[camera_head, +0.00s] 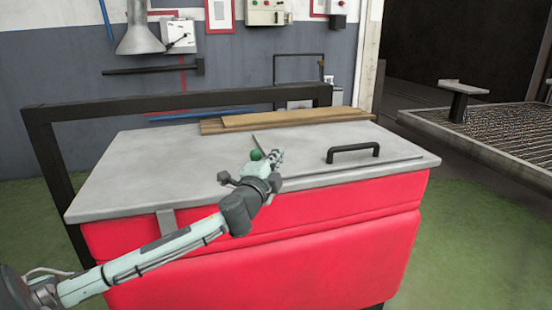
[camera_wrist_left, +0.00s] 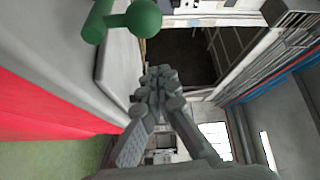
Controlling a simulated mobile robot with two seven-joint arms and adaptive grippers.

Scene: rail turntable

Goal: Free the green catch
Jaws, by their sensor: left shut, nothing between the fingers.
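The green catch (camera_head: 256,154) shows as a round green knob on the grey top of a red cabinet, near the middle of the head view. In the left wrist view the catch (camera_wrist_left: 143,18) is at the top, a green ball joined to a green bar. My left gripper (camera_head: 277,156) is just to the right of the knob in the head view. It is shut and empty, and its fingertips (camera_wrist_left: 158,82) are below the ball in the wrist view, with a gap between them in that picture. Part of the catch is cut off at the wrist view's top edge. My right gripper is not in view.
The grey top (camera_head: 140,165) carries a black handle (camera_head: 352,152) to the right of my gripper. Wooden boards (camera_head: 290,117) lie at the back of it. A dark frame (camera_head: 45,150) stands behind at the left. A mesh-floored platform (camera_head: 500,130) is at the far right.

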